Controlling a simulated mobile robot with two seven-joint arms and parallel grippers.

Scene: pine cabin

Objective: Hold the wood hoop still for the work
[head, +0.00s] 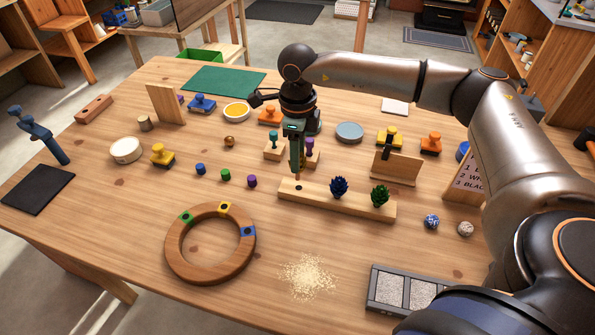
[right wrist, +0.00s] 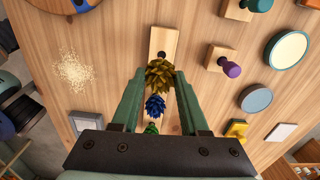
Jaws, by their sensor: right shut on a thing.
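The wood hoop (head: 178,258) lies flat at the table's front left in the head view. It has green, yellow and blue patches with dark spots on its upper rim. Nothing touches it. Part of it seems to show at the top left edge of the right wrist view. My right gripper (head: 297,168) is over the left end of a wooden rail (head: 315,194), apart from the hoop. In the right wrist view, it is shut on an olive-yellow pinecone (right wrist: 160,73); the fingers hide it in the head view. My left gripper is not in view.
A blue pinecone (head: 339,187) and a green pinecone (head: 380,195) stand on the rail. Pale shavings (head: 307,277) lie right of the hoop, a grey-panelled tray (head: 392,290) further right. Small blue, green and purple pegs (head: 225,175) stand behind the hoop.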

